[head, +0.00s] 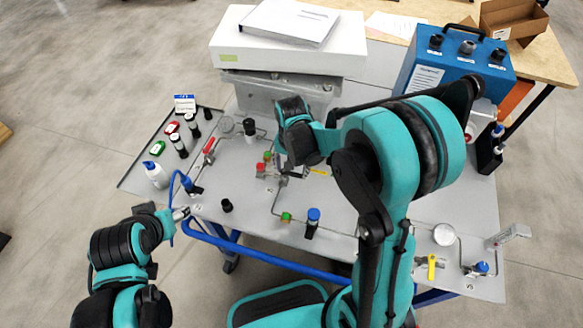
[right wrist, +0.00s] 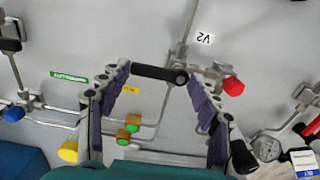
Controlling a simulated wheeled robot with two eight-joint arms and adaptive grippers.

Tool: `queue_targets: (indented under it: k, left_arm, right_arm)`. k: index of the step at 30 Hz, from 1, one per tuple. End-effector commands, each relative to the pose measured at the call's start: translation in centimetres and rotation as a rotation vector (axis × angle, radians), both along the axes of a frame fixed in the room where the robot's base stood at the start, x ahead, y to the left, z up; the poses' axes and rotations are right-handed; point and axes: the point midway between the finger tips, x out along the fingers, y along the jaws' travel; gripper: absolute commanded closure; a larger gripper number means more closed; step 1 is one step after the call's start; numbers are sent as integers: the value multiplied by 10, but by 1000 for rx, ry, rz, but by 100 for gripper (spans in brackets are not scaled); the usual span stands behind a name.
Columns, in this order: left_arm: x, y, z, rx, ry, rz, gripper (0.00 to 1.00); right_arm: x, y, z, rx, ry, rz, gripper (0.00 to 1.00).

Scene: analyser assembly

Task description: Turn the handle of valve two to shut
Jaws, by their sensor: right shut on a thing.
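In the right wrist view, valve two's black bar handle (right wrist: 160,73) lies crosswise beside the V2 label (right wrist: 205,38). In the head view, my right gripper (head: 285,172) is low over the middle of the panel, and my wrist hides most of the handle there. My left gripper (head: 182,213) is at the panel's left front edge, close to a blue-topped fitting; its jaw opening is too small to tell.
Several pipes and fittings cover the grey panel (head: 330,215). A yellow-handled valve (head: 431,267) is at the front right. A blue box (head: 455,65) stands at the back right.

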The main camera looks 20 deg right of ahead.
Motion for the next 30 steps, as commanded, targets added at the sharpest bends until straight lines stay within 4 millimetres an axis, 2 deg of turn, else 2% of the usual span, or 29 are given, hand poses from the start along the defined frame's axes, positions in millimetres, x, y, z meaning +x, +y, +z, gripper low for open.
queue_targets:
  k: [12,13,15,25,30]
  left_arm:
    - [0,0,0,0,0,0,44]
    - [0,0,0,0,0,0,44]
    - [0,0,0,0,0,0,44]
    - [0,0,0,0,0,0,44]
    - [0,0,0,0,0,0,44]
  right_arm:
    - [-1,0,-1,0,2,-6,66]
    - [-1,0,-1,0,2,-6,35]
    - [-1,0,-1,0,2,-6,16]
    - [0,0,1,1,1,-6,16]
    - [-1,0,19,0,0,-6,16]
